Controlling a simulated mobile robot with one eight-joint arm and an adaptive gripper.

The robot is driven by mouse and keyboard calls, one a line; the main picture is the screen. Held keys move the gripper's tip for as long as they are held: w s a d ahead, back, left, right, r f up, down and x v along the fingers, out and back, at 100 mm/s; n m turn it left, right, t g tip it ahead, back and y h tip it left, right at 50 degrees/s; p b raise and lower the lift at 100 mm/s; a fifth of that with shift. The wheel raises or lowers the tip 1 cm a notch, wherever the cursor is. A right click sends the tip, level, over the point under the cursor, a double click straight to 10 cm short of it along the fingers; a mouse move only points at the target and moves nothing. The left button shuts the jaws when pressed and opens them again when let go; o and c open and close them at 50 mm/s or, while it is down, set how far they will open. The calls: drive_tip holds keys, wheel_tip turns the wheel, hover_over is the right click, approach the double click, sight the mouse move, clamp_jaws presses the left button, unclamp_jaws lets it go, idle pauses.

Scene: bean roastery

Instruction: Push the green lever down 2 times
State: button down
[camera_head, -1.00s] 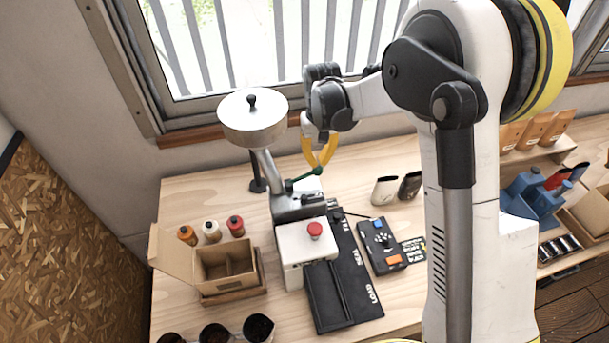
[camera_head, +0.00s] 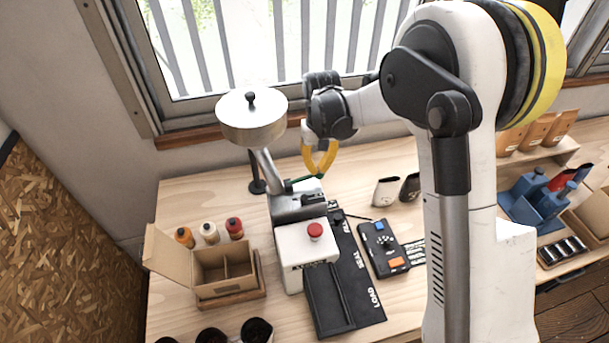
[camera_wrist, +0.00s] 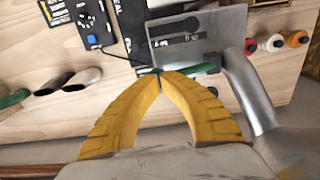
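The green lever (camera_head: 302,180) sticks out from the grey metal part of a machine with a round hopper (camera_head: 252,118). In the wrist view the lever (camera_wrist: 204,69) runs sideways just beyond my fingertips, partly hidden by them. My gripper (camera_head: 319,175) has yellow fingers whose tips meet in a point at the lever. In the wrist view the tips of my gripper (camera_wrist: 159,76) overlap the lever's near end. They look to be against or just above it; exact contact is unclear. Nothing shows held between the fingers.
A white box with a red button (camera_head: 315,231) stands in front of the lever. A black control box (camera_head: 384,248) lies to the right. An open cardboard box (camera_head: 223,270) and several small bottles (camera_head: 209,232) are at left. The window is close behind my gripper.

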drive_tip(key=shift+f+b, duration=0.7)
drive_tip(key=shift+f, duration=0.3)
drive_tip(key=shift+r, duration=0.15)
drive_tip(key=shift+r+p, duration=1.5)
drive_tip(key=shift+r, duration=1.5)
drive_tip(key=shift+f, duration=0.1)
